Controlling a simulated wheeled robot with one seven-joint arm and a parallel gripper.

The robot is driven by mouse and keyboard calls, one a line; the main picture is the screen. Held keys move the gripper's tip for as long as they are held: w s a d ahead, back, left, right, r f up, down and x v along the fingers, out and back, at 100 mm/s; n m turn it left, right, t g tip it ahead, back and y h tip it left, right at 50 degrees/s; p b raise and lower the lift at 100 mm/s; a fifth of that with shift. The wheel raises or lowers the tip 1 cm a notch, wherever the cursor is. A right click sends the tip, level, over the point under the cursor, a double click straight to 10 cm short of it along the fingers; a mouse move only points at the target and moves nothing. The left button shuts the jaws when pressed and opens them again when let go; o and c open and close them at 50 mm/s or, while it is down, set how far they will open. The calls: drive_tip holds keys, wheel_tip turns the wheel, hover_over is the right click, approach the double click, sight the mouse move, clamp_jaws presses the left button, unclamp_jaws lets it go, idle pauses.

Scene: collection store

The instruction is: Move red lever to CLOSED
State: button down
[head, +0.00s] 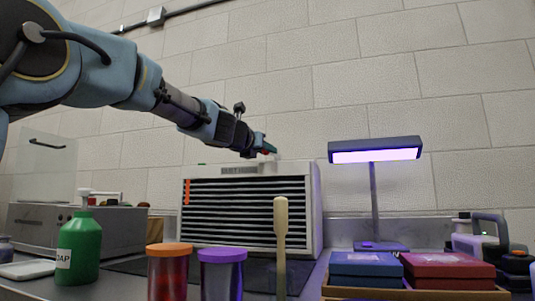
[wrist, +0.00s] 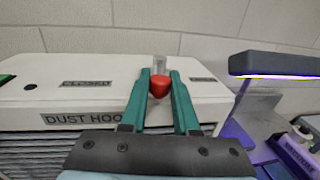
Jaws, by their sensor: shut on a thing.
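The dust hood (head: 311,205) is a white box with a slatted dark front. In the wrist view its pale top (wrist: 45,98) carries a CLOSED label (wrist: 87,83) on the left and a small, hard-to-read label (wrist: 203,79) on the right. The red lever (wrist: 159,86) shows as a red knob between the two labels, with a pale piece behind it. My gripper (wrist: 160,76) has its teal fingers on either side of the knob, shut on it. In the head view my gripper (head: 270,148) is just above the hood's top, and the lever is mostly hidden there.
A lit lamp (head: 375,148) stands right of the hood. A green soap bottle (head: 80,250), orange-lidded jar (head: 169,275), purple-lidded jar (head: 221,275) and upright pale-handled tool (head: 281,225) stand in front. Blue (head: 366,268) and red boxes (head: 446,270) sit at the front right.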

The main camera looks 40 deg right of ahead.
drive_tip(key=w+m+g, duration=0.1)
drive_tip(key=g, duration=0.1)
drive_tip(key=w+m+g+p, duration=0.1)
drive_tip(key=g, duration=0.1)
drive_tip(key=w+m+g+h, duration=0.1)
drive_tip(key=shift+w+a+r+m+g, duration=0.2)
drive_tip(key=shift+a+m+g, duration=0.1)
drive_tip(key=shift+g, duration=0.1)
drive_tip(key=m+g+p, duration=0.1)
drive_tip(key=p, duration=0.1)
drive_tip(key=w+m+g+p, duration=0.1)
drive_tip(key=g+p, duration=0.1)
drive_tip(key=p, duration=0.1)
drive_tip(key=shift+w+d+r+g, duration=0.1)
drive_tip(key=shift+w+g, duration=0.1)
drive_tip(key=shift+g, duration=0.1)
drive_tip(key=shift+w+d+f+m+g+y+p, duration=0.1)
drive_tip(key=shift+w+m+g+y+p, duration=0.05)
drive_tip(key=shift+m+g+p, duration=0.4)
drive_tip(key=shift+w+d+f+m+g+y+p, duration=0.15)
drive_tip(key=shift+m+g+p, duration=0.15)
drive_tip(key=shift+p, duration=0.35)
drive_tip(key=shift+a, duration=0.1)
drive_tip(key=c, duration=0.7)
unclamp_jaws()
drive_tip(key=shift+f, duration=0.1)
drive_tip(key=shift+o, duration=0.2)
drive_tip(key=shift+w+a, duration=0.1)
